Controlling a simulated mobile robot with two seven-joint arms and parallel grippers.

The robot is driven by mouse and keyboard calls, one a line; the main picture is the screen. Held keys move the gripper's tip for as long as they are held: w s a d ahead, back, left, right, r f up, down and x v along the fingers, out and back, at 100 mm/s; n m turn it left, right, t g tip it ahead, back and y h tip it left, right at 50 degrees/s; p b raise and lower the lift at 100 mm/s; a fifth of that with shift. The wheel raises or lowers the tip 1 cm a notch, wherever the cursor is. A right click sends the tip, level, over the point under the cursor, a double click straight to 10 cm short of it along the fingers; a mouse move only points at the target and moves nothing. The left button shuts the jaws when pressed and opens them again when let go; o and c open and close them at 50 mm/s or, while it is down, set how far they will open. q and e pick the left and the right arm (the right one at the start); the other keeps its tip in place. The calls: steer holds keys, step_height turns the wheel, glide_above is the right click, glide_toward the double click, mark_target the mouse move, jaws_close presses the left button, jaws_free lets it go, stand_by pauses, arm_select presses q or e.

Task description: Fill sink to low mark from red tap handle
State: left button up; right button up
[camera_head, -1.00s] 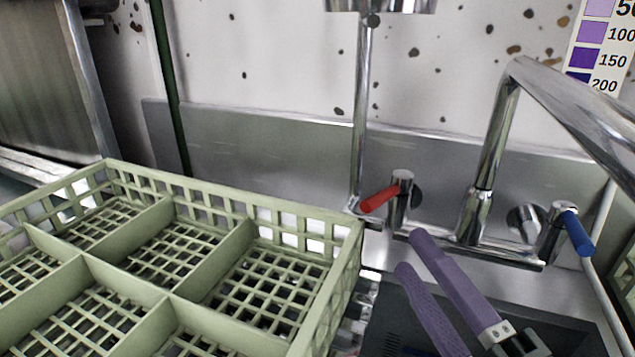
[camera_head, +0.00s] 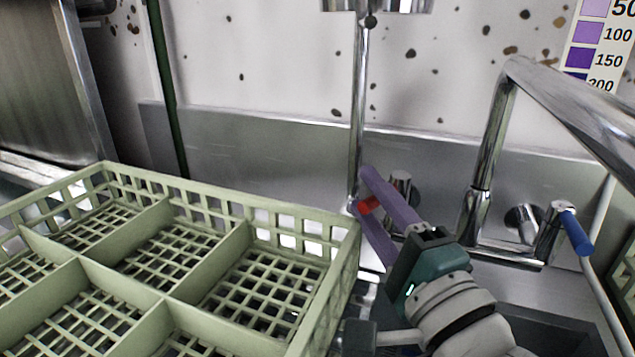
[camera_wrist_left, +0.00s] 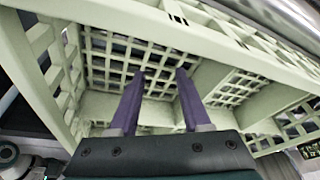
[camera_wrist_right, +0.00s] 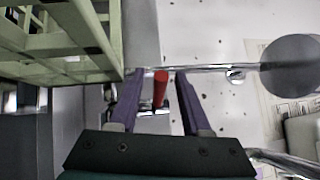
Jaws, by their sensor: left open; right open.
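The red tap handle (camera_head: 369,205) sticks out from the chrome valve at the wall, left of the tap's spout (camera_head: 493,150). My right gripper (camera_head: 370,207) is open, its purple fingers on either side of the red handle. In the right wrist view the red handle (camera_wrist_right: 160,90) stands between the two fingers, with a gap to each. The sink (camera_head: 545,325) is dark and mostly hidden behind my right arm; its water level and low mark cannot be seen. My left gripper (camera_wrist_left: 158,85) is open and empty over the green rack.
A pale green divided rack (camera_head: 235,245) fills the left, its right corner close to my right gripper. The blue tap handle (camera_head: 573,232) sits to the right. A vertical chrome pipe (camera_head: 359,110) rises behind the red handle. A purple colour chart (camera_head: 590,45) hangs at upper right.

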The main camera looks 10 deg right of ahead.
jaws_close()
stand_by(1.3)
